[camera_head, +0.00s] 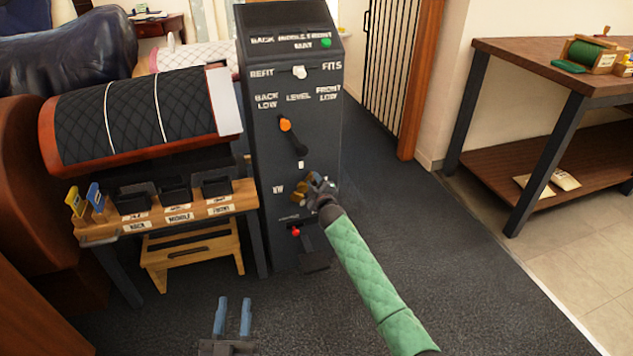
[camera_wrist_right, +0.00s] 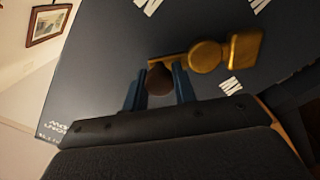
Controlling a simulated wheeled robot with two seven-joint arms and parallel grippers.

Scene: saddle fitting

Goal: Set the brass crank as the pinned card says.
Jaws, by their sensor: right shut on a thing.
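The brass crank (camera_head: 298,194) is low on the front of the dark upright console (camera_head: 290,100). In the right wrist view the crank (camera_wrist_right: 208,55) has a round hub, a broad brass block to its right, and a thin arm running left to a brown knob (camera_wrist_right: 159,78). My right gripper (camera_head: 320,184) is at the crank; in the wrist view its blue fingers (camera_wrist_right: 158,88) are on both sides of the knob, shut on it. My left gripper (camera_head: 233,316) is open and empty, low over the floor. I cannot make out a pinned card.
The console also carries an orange-knobbed lever (camera_head: 292,135), a white knob (camera_head: 300,72), a green light (camera_head: 326,43) and a red-tipped control (camera_head: 296,232). A bench with labelled slots (camera_head: 180,217) and a quilted saddle panel (camera_head: 140,115) stand left. A wooden table (camera_head: 530,58) stands right.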

